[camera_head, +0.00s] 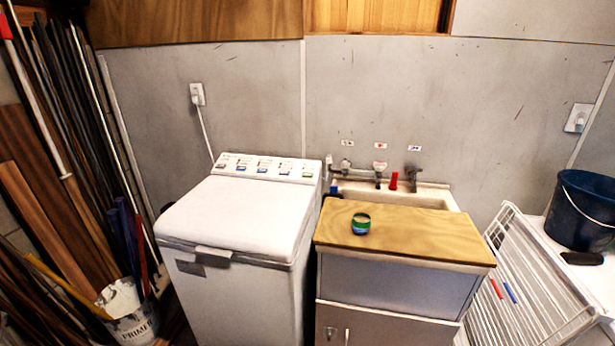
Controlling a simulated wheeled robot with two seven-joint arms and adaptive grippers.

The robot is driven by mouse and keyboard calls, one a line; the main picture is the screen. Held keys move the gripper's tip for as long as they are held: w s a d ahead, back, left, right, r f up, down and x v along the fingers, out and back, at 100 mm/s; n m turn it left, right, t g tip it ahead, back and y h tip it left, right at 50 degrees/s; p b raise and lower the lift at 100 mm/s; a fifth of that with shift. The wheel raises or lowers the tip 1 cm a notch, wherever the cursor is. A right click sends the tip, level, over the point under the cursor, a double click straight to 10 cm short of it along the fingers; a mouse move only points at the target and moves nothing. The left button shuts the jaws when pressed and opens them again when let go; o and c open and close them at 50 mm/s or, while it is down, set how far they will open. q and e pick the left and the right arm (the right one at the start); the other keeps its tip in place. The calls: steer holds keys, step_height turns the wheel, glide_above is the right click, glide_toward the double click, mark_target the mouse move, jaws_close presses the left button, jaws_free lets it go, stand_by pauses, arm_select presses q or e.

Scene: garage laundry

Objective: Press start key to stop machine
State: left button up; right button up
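The washing machine (228,215) is a white top-loader with its lid down, standing against the grey wall left of the sink cabinet. Its control panel (266,168) runs along the top back edge and carries a row of several small keys with blue and green marks. A green key (308,175) sits at the right end of the row and another greenish one (221,164) at the left end. The labels are too small to read, so I cannot tell which is the start key. Neither of my grippers shows in the head view.
A wooden board (410,234) with a small green tin (361,223) covers the cabinet front of the sink (400,198). A white drying rack (525,285) and dark bucket (582,212) stand right. Poles and planks (75,130) and a paint bucket (130,318) crowd the left.

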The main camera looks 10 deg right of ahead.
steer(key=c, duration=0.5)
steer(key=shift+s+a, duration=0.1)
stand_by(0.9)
